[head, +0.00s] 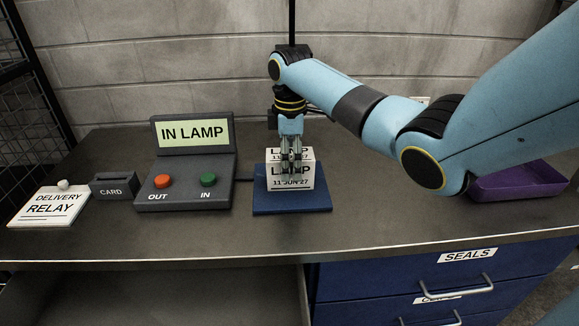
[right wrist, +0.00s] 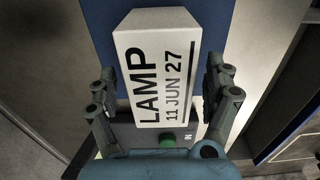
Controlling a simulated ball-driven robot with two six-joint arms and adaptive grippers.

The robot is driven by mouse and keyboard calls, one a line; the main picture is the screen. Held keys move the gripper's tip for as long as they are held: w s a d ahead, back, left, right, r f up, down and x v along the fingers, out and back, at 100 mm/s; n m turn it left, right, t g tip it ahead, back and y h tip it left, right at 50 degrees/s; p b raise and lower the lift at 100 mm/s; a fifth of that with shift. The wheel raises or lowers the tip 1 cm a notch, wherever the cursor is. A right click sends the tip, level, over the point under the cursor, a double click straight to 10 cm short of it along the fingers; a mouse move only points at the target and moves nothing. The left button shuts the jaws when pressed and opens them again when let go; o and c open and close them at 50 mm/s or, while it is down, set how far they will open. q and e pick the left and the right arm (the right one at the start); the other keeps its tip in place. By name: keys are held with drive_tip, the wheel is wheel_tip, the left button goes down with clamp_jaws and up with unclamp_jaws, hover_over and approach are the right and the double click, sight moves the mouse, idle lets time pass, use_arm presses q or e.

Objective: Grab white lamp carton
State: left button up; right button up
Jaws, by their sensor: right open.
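The white lamp carton (head: 305,177) stands on a blue pad (head: 291,203) in the middle of the bench. Its label reads LAMP, 11 JUN 27. My right gripper (head: 290,168) points down at the carton and covers part of it in the head view. In the right wrist view my right gripper (right wrist: 164,95) is open, with one finger on each side of the carton (right wrist: 158,70). Narrow gaps seem to show between fingers and carton. My left gripper is not in view.
Left of the pad stands a console (head: 187,164) with an IN LAMP display, a red OUT button and a green IN button. A purple tray (head: 519,182) lies at right, beyond my arm.

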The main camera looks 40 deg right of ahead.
wheel_tip(320, 180, down, 2)
drive_tip(key=shift+c, duration=0.3)
drive_tip(key=c, duration=1.3)
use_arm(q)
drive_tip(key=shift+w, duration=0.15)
use_arm(e)
drive_tip(key=shift+c, duration=0.4)
